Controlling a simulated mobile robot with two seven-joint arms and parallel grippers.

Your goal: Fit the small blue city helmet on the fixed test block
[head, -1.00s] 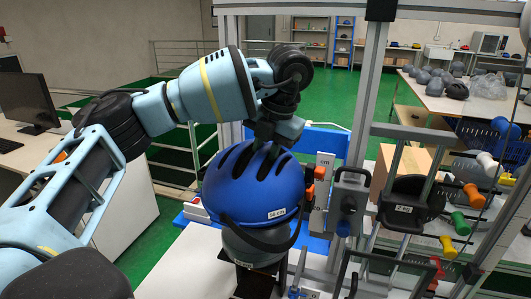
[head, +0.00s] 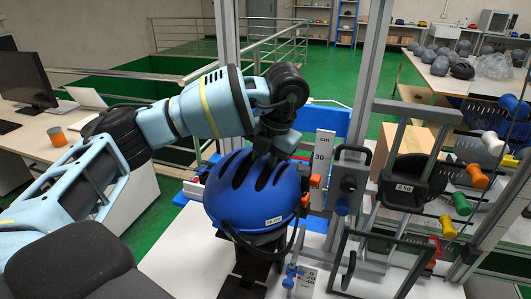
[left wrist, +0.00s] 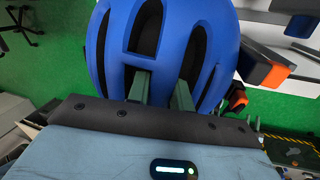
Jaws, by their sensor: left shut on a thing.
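The blue city helmet (head: 252,192) has long dark vents and a small white label on its lower edge. It sits over the test block on a dark stand (head: 252,268), with its strap hanging in front; the block itself is mostly hidden now. My left gripper (head: 268,155) is at the top of the helmet, shut on it. In the left wrist view the two fingers (left wrist: 160,90) reach into the vents of the helmet (left wrist: 205,45). My right gripper is in neither view.
A metal post and drop frame with an orange-tipped clamp (head: 312,187) and a scale (head: 322,158) stand close right of the helmet. Coloured handles (head: 470,190) hang farther right. A desk with a monitor (head: 30,75) is at left.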

